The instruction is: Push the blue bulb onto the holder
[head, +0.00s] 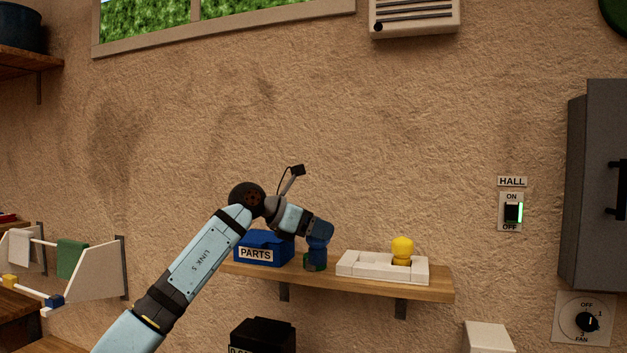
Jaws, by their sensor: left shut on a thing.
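The holder (356,266) is a long white block on the wooden wall shelf. A yellow bulb (402,248) stands upright in its right part, and the left part of the block's top shows no bulb. My left gripper (317,252) is just left of the holder, low over the shelf, pointing down. It is shut on the blue bulb (316,258), which is small here and mostly covered by the fingers. I cannot tell whether the bulb touches the shelf. My right gripper is not in view.
A blue PARTS bin (262,250) stands on the shelf (440,284) behind and left of my left gripper. A black box (262,335) is below the shelf. A HALL switch (511,212) and a grey cabinet (592,190) are on the wall at right.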

